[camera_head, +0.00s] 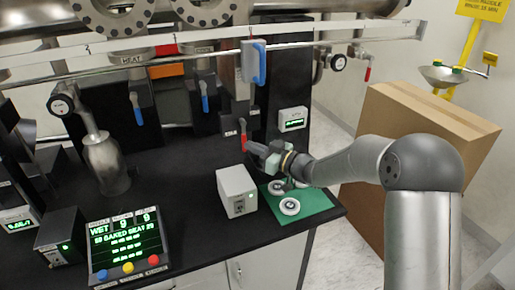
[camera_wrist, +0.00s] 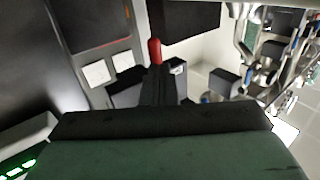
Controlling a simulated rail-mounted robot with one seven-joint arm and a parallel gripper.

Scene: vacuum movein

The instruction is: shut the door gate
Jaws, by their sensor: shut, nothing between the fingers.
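A lever with a red handle (camera_head: 243,132) hangs from a grey valve body (camera_head: 240,105) at the back of the bench, under a label too small to read. I cannot tell for certain that it is the door gate's lever. My gripper (camera_head: 254,148) is shut and empty, right beside the lower end of this handle; whether they touch is unclear. In the wrist view my gripper (camera_wrist: 158,88) shows dark fingers, with a red tip (camera_wrist: 154,48) just beyond them. My gripper's body hides the lower part of that view.
A blue handle (camera_head: 259,62) is above, and blue levers (camera_head: 205,103) hang to the left. A white box (camera_head: 237,191) and a green mat (camera_head: 312,202) with round metal parts lie below my arm. A cardboard box (camera_head: 425,130) stands right of the bench.

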